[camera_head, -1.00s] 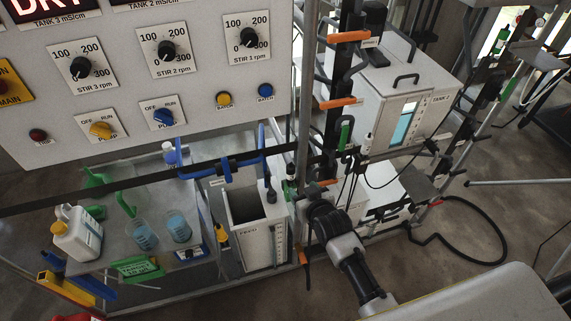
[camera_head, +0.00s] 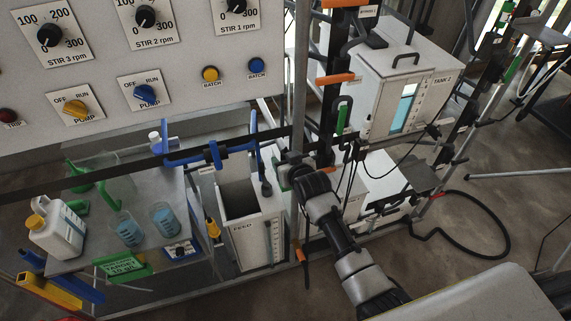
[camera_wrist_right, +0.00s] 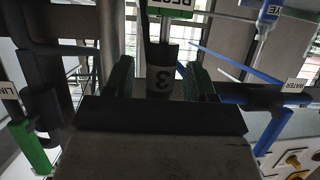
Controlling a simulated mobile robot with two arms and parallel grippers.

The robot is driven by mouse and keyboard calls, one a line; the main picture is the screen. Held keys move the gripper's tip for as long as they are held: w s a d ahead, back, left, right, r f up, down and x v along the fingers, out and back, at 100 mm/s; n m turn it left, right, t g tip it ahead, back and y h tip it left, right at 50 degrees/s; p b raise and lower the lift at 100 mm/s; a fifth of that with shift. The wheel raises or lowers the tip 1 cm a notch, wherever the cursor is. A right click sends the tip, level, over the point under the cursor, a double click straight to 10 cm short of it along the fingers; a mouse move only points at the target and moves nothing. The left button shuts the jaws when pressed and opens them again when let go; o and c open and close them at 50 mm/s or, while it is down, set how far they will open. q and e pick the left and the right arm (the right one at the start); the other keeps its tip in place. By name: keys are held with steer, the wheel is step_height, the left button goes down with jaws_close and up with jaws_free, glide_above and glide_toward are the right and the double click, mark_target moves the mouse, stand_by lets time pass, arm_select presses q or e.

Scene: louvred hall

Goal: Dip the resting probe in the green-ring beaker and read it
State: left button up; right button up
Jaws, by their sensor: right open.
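My right gripper (camera_head: 284,179) is by the post beside the FEED tank (camera_head: 242,232). A dark probe-like stick (camera_head: 265,183) stands at the FEED tank's back rim. Two beakers with blue liquid stand on the bench, one left (camera_head: 128,230) and one right (camera_head: 165,219). A green strip slants to the left one; I cannot make out a ring clearly. My left gripper is out of view.
A white yellow-capped jug (camera_head: 57,230), a green sign (camera_head: 124,265) and a small dial box (camera_head: 181,250) are around the beakers. The TANK 2 box (camera_head: 385,90) and black cables are right of my arm.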

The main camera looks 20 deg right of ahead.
steer(key=shift+w, duration=0.1)
stand_by(0.3)
stand_by(0.3)
jaws_close()
